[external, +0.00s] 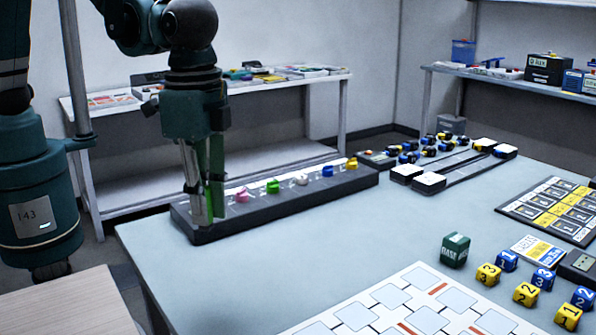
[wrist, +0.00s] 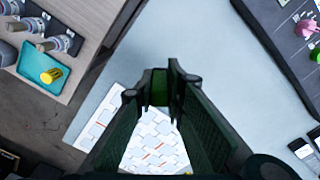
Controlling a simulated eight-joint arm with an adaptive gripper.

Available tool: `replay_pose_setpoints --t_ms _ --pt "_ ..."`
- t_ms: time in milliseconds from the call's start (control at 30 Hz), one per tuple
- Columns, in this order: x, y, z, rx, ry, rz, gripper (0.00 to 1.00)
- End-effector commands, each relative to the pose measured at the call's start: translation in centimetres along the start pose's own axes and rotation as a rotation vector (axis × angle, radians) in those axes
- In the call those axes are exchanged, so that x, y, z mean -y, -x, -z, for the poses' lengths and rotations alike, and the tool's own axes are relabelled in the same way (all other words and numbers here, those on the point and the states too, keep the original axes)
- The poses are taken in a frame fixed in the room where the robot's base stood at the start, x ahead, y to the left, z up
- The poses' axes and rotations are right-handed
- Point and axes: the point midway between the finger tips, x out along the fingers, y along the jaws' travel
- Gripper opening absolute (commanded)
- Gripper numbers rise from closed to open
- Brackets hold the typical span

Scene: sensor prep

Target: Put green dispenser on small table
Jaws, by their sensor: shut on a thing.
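My gripper (external: 205,215) points down in front of the left end of the black rack in the external view. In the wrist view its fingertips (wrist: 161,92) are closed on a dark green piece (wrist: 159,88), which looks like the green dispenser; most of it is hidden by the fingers. A light wood top (external: 60,308), which looks like the small table, is at the lower left of the external view.
The black rack (external: 300,198) holds several small coloured items, including a pink (external: 243,196) and a green one (external: 273,186). A green cube (external: 455,250), numbered dice and a white patterned board (external: 385,305) lie on the large grey table (external: 270,262). Its front left is clear.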

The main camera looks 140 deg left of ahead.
Motion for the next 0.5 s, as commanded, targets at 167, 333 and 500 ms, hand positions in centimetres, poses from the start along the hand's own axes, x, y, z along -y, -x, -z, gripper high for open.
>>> replay_pose_setpoints --t_ms 167,333,500 --pt "4.9 0.0 3.5 0.0 0.116 0.0 0.01" --pt "9.7 0.0 6.3 0.0 0.226 0.0 0.01" --pt "14.6 -0.1 8.9 0.0 0.333 0.0 0.01"
